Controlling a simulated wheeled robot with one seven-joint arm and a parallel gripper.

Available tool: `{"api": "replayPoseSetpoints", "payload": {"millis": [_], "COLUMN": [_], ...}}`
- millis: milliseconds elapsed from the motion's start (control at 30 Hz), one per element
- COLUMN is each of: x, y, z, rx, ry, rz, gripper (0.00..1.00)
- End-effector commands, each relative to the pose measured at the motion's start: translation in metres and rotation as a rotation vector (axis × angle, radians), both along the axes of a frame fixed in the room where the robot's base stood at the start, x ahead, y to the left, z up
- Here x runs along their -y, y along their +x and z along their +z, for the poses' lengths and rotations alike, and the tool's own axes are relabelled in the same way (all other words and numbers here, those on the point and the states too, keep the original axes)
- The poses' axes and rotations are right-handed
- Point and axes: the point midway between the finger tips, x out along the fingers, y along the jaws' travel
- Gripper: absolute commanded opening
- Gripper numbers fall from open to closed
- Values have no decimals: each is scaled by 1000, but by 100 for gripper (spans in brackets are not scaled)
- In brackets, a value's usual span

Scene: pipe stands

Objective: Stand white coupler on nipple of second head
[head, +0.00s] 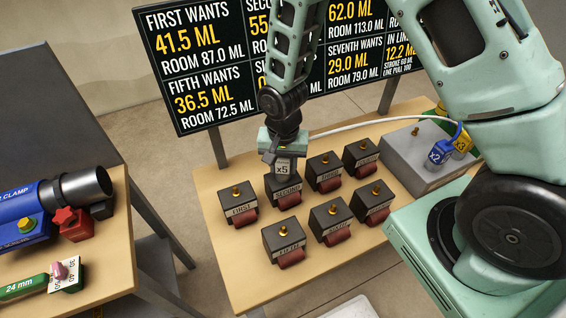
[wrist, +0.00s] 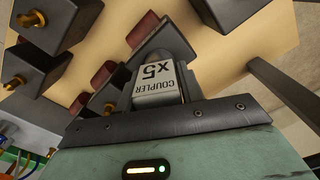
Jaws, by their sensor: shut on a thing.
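The white coupler (head: 283,168), marked x5, is held upright in my gripper (head: 282,154), which is shut on it. In the wrist view the second head's dark body (wrist: 172,42) shows just beyond the coupler.
Similar heads with brass nipples stand close around: the first head (head: 238,204) at left, the fifth head (head: 283,241) in front, others at right. A grey box (head: 400,150) has blue x2 (head: 438,155) and yellow x3 (head: 461,143) couplers by it. A white hose crosses behind.

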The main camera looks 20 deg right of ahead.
Motion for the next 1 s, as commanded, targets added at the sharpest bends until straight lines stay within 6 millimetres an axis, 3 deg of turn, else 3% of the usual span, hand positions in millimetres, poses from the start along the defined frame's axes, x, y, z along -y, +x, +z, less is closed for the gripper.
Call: {"api": "replayPoseSetpoints", "payload": {"millis": [267, 300, 367, 767, 1000], "x": [0, 0, 0, 0, 0], "y": [0, 0, 0, 1, 2], "z": [-5, -4, -4, 3, 40], "rx": [0, 0, 0, 3, 7], "ry": [0, 0, 0, 1, 2], "rz": [0, 0, 0, -1, -1], "gripper": [11, 49, 63, 63, 63]}}
